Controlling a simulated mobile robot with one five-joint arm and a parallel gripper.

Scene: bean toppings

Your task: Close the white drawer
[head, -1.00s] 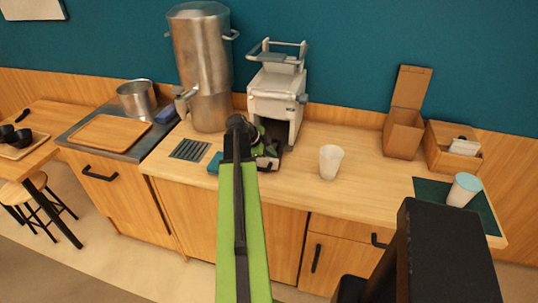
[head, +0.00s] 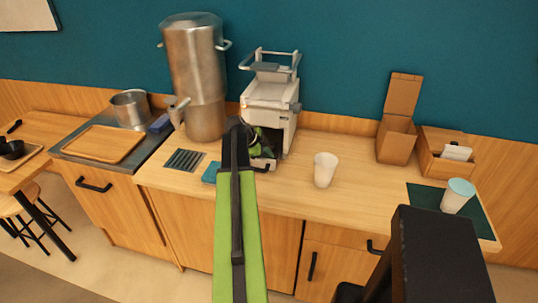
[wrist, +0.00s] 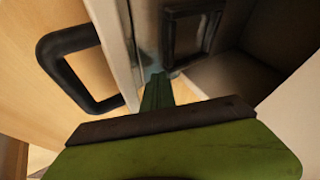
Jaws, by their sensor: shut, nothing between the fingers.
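The white machine (head: 270,103) stands on the counter against the wall. Low in its front is a dark opening, and a drawer with a dark handle (head: 262,167) sticks out there, partly hidden by my arm. My gripper (head: 257,146), green and black, is at this opening, just above and behind the drawer front. In the wrist view my gripper (wrist: 157,92) is shut and empty, pointing at a pale panel edge (wrist: 118,50) and a dark recess. A black handle (wrist: 78,68) is to its left. I cannot tell whether the gripper touches the panel.
A white cup (head: 325,170) stands right of the machine. A steel urn (head: 194,80) stands left of it, with a dark slotted mat (head: 185,160) and a teal item (head: 211,172) in front. An open cardboard box (head: 396,140) is farther right.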

